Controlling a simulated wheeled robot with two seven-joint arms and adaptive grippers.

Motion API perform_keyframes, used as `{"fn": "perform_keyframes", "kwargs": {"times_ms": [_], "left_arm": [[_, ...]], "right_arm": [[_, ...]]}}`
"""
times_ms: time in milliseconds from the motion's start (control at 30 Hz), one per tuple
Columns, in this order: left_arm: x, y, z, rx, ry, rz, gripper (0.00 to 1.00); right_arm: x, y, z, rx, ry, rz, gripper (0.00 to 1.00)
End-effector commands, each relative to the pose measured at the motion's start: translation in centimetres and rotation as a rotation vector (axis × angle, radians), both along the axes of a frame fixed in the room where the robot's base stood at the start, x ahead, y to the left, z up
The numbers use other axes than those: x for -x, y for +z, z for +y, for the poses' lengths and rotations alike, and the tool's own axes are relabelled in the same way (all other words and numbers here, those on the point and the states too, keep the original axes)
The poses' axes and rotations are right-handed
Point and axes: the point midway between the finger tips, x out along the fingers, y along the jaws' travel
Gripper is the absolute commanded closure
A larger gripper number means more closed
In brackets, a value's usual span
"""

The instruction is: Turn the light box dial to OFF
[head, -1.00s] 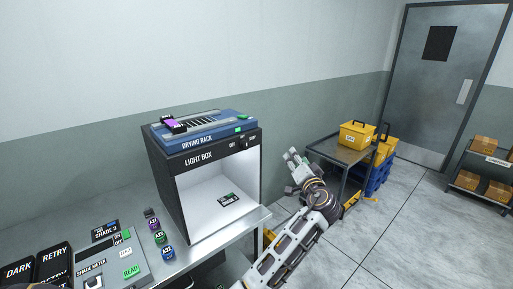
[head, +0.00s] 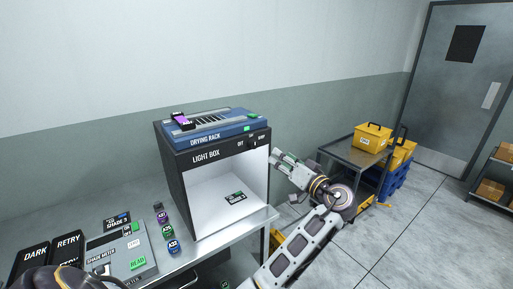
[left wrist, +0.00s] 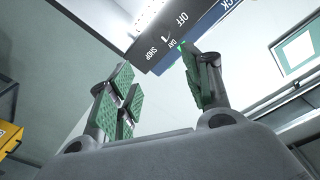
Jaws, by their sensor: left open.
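The light box (head: 205,158) stands on the bench with its lit white interior open to the front. Its small dark dial (head: 252,144) is at the right of the front top edge, among OFF, DAY and SHOP labels. My left gripper (head: 276,157) is just right of the box's front, slightly below the dial and apart from it in the head view. In the left wrist view the gripper (left wrist: 155,72) is open and empty, with green pads pointing toward the labelled panel (left wrist: 195,28). The dial's pointer setting is too small to read.
A blue drying rack (head: 210,127) lies on top of the box. A tag (head: 235,197) lies inside it. Small labelled jars (head: 168,231) and the shade meter (head: 120,258) are left on the bench. A cart (head: 350,154) with a yellow bin stands behind my left arm.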

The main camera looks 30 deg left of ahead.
Motion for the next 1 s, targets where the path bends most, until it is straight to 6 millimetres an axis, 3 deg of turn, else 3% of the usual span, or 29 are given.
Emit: {"fn": "perform_keyframes", "kwargs": {"times_ms": [133,667,1000], "left_arm": [[1.0,-0.8,0.4,0.05,0.046,-0.03,0.5],[0.8,-0.7,0.6,0.057,0.043,-0.05,0.5],[-0.2,-0.6,3.0,0.057,0.044,-0.049,0.5]], "right_arm": [[0.0,0.0,0.2,-0.002,-0.001,0.0,1.0],[0.0,0.1,0.8,-0.009,-0.003,0.0,1.0],[0.0,0.9,0.4,-0.004,-0.002,0.0,1.0]]}}
